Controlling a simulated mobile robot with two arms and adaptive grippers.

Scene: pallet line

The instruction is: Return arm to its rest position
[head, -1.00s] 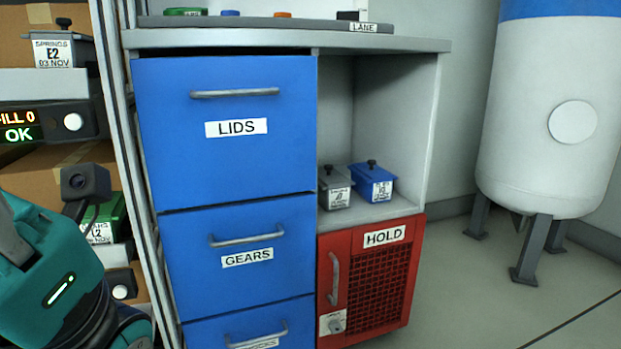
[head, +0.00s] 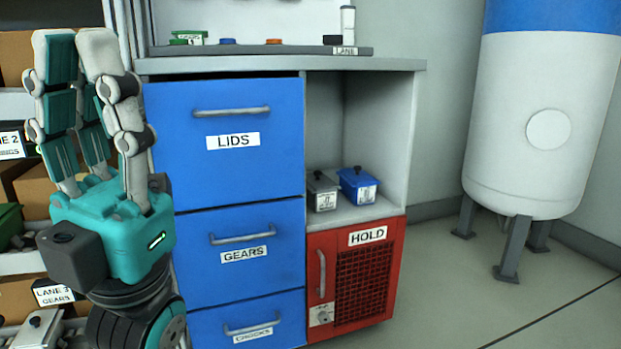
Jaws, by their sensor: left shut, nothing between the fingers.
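My left gripper (head: 78,50) is at the left of the head view, upright with its fingers pointing up. Its fingers are shut with nothing between them. The teal palm and dark wrist below it hide part of the shelves behind. It stands in front of the left edge of the blue drawer cabinet (head: 226,175) and appears clear of it. My right gripper is not in view.
The drawers LIDS, GEARS and a lower one look closed. Grey (head: 322,190) and blue (head: 358,185) bins sit in the open cubby above the red HOLD door (head: 348,280). A tank (head: 540,120) stands at right. Shelves with boxes are at left. Floor at right is clear.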

